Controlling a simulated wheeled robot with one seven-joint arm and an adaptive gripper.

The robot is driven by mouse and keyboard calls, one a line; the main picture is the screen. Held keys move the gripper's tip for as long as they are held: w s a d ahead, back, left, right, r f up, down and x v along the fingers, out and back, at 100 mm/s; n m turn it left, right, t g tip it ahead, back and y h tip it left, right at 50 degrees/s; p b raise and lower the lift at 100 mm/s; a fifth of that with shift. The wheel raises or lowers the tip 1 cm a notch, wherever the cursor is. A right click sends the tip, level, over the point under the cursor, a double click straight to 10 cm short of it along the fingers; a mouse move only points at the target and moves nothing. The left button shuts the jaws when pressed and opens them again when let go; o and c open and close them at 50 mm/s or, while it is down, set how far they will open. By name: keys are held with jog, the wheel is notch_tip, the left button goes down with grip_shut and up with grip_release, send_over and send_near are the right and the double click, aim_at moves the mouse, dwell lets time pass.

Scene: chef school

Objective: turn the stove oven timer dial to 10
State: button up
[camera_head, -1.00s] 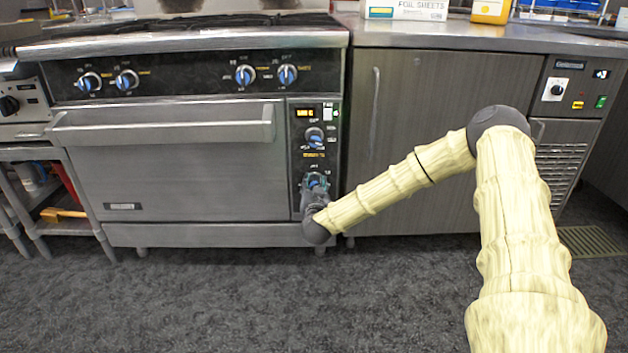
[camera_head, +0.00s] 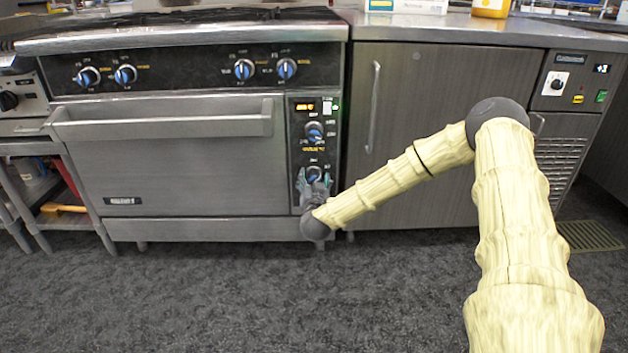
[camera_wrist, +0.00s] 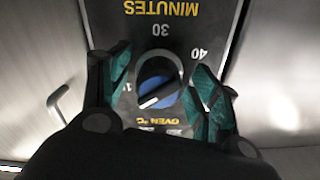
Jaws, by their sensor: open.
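The oven timer dial is the lower knob (camera_head: 314,174) on the stove's right-hand control panel. In the wrist view this dial (camera_wrist: 158,88) is black and blue with a pale pointer line, under upside-down markings "MINUTES", "30" and "40". The pointer slants toward the lower left of that view; the number it points to is partly hidden. My gripper (camera_head: 315,185) is in front of the dial. In the wrist view my gripper (camera_wrist: 162,92) is open, its green-padded fingers on either side of the dial, with visible gaps between pads and knob.
Another blue knob (camera_head: 314,131) and a lit display sit above on the same panel. The oven door handle (camera_head: 160,125) juts out to the left. A grey cabinet (camera_head: 420,80) stands to the right. The floor in front is clear.

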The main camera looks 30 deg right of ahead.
jog(key=v, duration=1.1)
jog(key=p, duration=0.3)
jog(key=shift+a+n+p, duration=0.2)
jog(key=shift+n+p, duration=0.15)
jog(key=shift+n, duration=0.05)
jog(key=shift+w+d+n+p, duration=0.15)
jog(key=shift+n+p, duration=0.15)
jog(key=shift+p, duration=0.7)
jog(key=shift+d+r+p, duration=0.1)
jog(key=shift+d+p, duration=0.15)
jog(key=shift+p, duration=0.4)
jog(key=shift+w+d, duration=0.1)
jog(key=shift+w, duration=0.05)
jog(key=b+x, duration=0.4)
jog(key=x, duration=0.6)
jog(key=shift+w+d, duration=0.1)
jog(key=shift+w, duration=0.2)
jog(key=shift+c, duration=0.3)
